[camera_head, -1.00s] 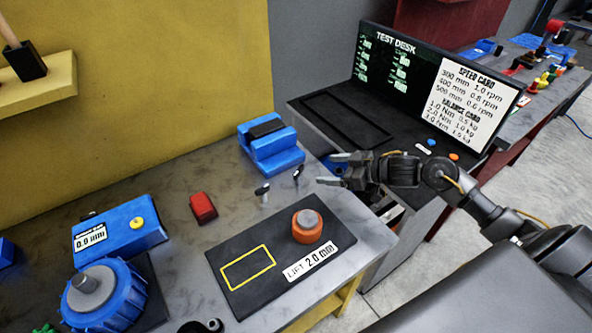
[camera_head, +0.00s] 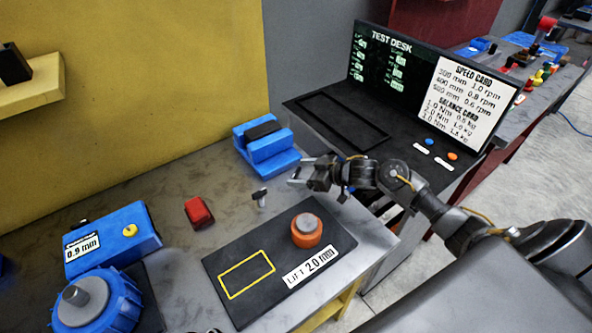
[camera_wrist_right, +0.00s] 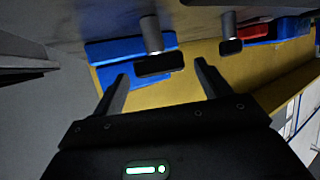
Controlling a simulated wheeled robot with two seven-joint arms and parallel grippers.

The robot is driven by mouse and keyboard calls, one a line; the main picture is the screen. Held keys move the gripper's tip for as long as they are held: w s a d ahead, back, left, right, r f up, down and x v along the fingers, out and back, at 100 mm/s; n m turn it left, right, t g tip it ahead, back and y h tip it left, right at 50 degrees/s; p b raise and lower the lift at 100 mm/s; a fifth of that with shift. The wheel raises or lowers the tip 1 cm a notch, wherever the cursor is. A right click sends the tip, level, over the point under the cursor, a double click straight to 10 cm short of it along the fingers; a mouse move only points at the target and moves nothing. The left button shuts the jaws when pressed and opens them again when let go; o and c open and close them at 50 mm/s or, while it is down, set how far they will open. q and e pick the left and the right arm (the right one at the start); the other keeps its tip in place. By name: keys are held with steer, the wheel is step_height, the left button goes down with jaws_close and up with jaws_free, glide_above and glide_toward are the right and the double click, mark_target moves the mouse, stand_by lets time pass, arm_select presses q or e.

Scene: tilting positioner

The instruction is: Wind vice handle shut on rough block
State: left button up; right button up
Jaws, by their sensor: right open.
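A blue vice (camera_head: 283,157) stands on the bench near the back wall with a dark block (camera_head: 263,130) between its jaws. A small T-shaped handle (camera_head: 260,197) stands in front of it. My right gripper (camera_head: 298,175) is open, just right of the vice's front. In the right wrist view, a grey shaft (camera_wrist_right: 151,34) with a black crosspiece (camera_wrist_right: 160,64) appears between the two spread fingers; I cannot tell any contact. A second similar shaft (camera_wrist_right: 229,24) stands to its right. The gripper hides part of the vice's near side in the head view. My left gripper is out of view.
A red block (camera_head: 199,212) lies left of the handle. A black mat (camera_head: 222,261) holds an orange knob (camera_head: 306,232). A blue gauge box (camera_head: 135,240) and blue round part (camera_head: 107,306) stand at left. The test desk (camera_head: 390,150) is behind my right arm.

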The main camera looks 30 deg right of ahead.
steer(key=shift+x, duration=1.1)
steer(key=c, duration=1)
steer(key=shift+s+r+p, duration=0.1)
steer(key=shift+r+p, duration=0.1)
steer(key=shift+p, duration=0.6)
steer(key=shift+f+m+h, duration=0.1)
steer(key=shift+m+h, duration=0.2)
steer(key=o, duration=1)
